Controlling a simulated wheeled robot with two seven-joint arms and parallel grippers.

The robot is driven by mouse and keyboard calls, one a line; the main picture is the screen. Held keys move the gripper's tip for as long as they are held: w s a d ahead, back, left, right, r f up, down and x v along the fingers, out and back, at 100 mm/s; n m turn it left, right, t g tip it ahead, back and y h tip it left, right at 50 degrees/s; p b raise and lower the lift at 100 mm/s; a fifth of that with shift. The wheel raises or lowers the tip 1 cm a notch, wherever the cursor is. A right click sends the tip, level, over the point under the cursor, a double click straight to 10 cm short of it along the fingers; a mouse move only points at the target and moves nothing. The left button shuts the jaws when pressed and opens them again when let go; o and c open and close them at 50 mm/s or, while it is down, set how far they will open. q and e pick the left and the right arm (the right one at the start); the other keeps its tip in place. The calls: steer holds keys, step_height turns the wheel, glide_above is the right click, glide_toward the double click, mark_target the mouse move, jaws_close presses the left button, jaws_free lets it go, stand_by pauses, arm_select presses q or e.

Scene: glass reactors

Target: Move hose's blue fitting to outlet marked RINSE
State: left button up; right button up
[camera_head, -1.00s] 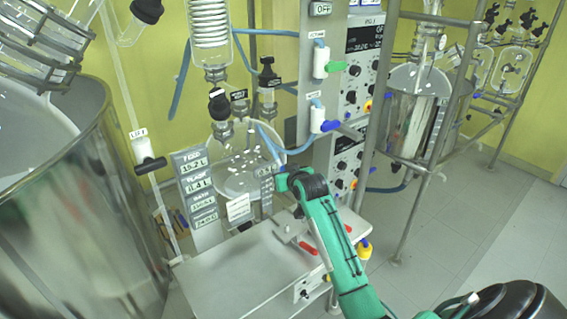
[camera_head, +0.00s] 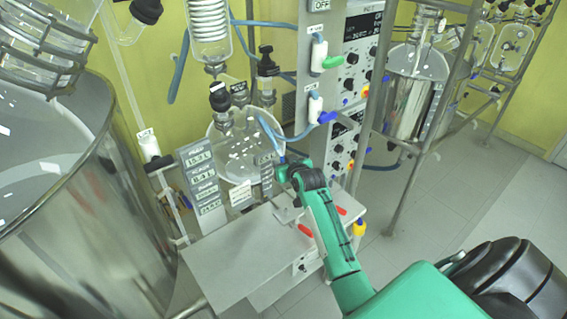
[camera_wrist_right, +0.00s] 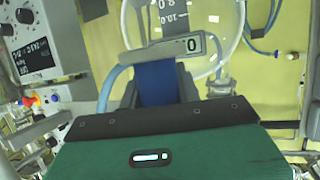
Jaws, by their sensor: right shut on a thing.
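My right gripper (camera_head: 284,174) is in front of the glass vessel, at the end of the green arm. In the right wrist view its fingers (camera_wrist_right: 158,88) are shut on the hose's blue fitting (camera_wrist_right: 156,80). A pale blue hose (camera_wrist_right: 108,88) shows beside the fingers there, and a blue hose (camera_head: 268,130) loops above the gripper in the head view. Two white valves, one with a green handle (camera_head: 333,62) and one with a blue handle (camera_head: 327,117), sit on the panel post. I cannot read the word RINSE on any label. My left gripper is not in view.
A round glass vessel (camera_head: 228,150) stands behind the gripper, with label plates (camera_head: 203,185) at its left. A grey bench top (camera_head: 225,262) lies below. A large steel tank (camera_head: 120,210) fills the left. Instrument panels (camera_head: 356,62) stand right of the valves.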

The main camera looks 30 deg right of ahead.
steer(key=shift+r+p, duration=0.4)
steer(key=shift+r, duration=0.45)
steer(key=shift+r+p, duration=0.75)
steer(key=shift+p, duration=0.05)
